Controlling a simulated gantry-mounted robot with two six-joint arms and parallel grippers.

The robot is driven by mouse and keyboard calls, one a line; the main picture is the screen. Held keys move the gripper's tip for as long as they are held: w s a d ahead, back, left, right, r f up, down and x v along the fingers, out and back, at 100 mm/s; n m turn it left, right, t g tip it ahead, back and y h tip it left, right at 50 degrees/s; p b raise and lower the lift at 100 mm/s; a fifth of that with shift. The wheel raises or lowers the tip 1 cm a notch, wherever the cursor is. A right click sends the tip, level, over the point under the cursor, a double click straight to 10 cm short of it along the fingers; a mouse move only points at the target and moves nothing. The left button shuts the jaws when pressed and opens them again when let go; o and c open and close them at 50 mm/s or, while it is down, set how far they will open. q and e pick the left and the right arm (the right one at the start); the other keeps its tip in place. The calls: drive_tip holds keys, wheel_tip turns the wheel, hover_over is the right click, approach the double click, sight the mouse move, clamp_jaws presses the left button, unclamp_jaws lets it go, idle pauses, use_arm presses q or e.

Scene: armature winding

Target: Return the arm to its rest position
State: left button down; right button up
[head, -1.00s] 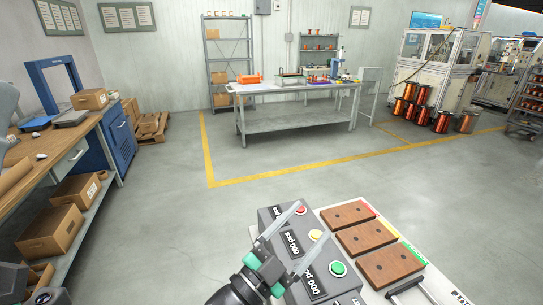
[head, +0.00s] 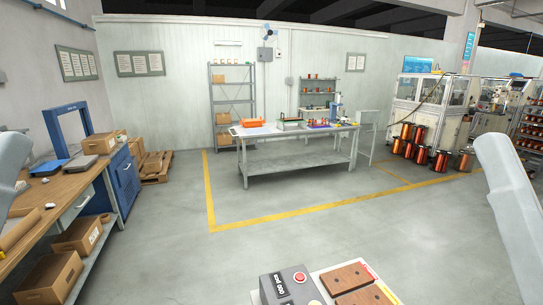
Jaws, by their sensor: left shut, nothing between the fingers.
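Neither gripper shows in the head view now. A pale grey link of my left arm (head: 10,168) stands at the left edge. A pale grey link of my right arm (head: 512,205) stands at the right edge. The fingers of both are out of the picture. A grey control box (head: 284,287) with a red button (head: 299,277) shows at the bottom edge, partly cut off. Brown wooden blocks (head: 347,278) lie beside it on a light board, also cut off.
A workbench (head: 62,192) with cardboard boxes runs along the left. A grey table (head: 297,164) with orange and blue items stands at the back, inside a yellow floor line (head: 300,211). Copper spools (head: 421,155) stand by machines at the right. The middle floor is clear.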

wheel_tip(320, 180, up, 34)
drive_tip(key=p, duration=3.1)
drive_tip(key=shift+y, duration=0.3)
drive_tip(key=shift+w+a, duration=0.1)
